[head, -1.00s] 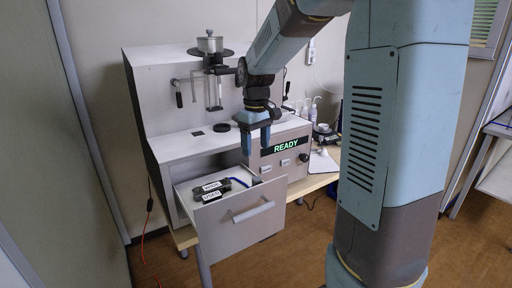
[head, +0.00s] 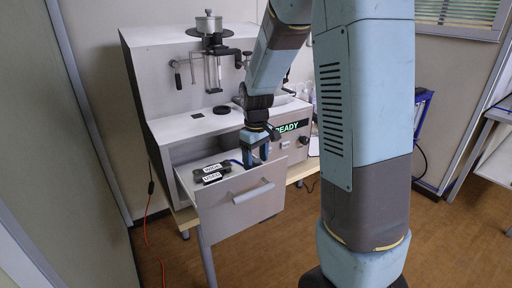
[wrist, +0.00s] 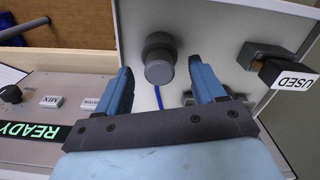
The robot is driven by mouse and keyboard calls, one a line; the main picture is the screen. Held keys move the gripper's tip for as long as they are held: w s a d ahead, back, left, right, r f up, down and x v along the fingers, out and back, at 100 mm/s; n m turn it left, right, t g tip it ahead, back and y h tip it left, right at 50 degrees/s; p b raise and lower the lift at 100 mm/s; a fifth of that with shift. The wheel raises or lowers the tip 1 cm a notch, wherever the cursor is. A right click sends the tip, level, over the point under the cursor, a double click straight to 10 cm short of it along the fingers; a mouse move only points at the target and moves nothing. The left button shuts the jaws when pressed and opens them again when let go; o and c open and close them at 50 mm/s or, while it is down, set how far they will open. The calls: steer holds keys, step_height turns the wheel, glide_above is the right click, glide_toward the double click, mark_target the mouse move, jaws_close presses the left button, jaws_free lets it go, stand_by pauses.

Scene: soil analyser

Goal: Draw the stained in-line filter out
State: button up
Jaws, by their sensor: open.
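My gripper (head: 257,160) is open, its fingers pointing down into the right part of the pulled-out drawer (head: 225,207). In the wrist view, a grey round-ended part (wrist: 160,66), which may be the in-line filter, sits between and just beyond the fingertips of my gripper (wrist: 165,80), apart from both. A blue tube (wrist: 159,98) runs from beside it. No stain is clear on it. In the head view my fingers hide the grey part.
Two black labelled blocks (head: 211,173) lie in the drawer's left part. The analyser (head: 185,85) stands behind, its panel reading READY (head: 290,127). The drawer walls bound the space around my fingers. A glass column (head: 213,73) hangs above the worktop.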

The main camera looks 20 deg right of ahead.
mark_target(255, 160)
steer(key=shift+f, duration=1)
steer(key=shift+c, duration=0.3)
steer(key=c, duration=1.2)
steer(key=o, duration=1.3)
steer(key=shift+c, duration=0.2)
step_height(255, 160, up, 14)
steer(key=shift+f, duration=0.25)
steer(key=shift+r, duration=0.15)
steer(key=shift+c, duration=0.6)
steer(key=m, duration=0.6)
steer(key=shift+s+d+r, duration=0.1)
steer(key=shift+s+r, duration=0.05)
steer(key=shift+r, duration=0.05)
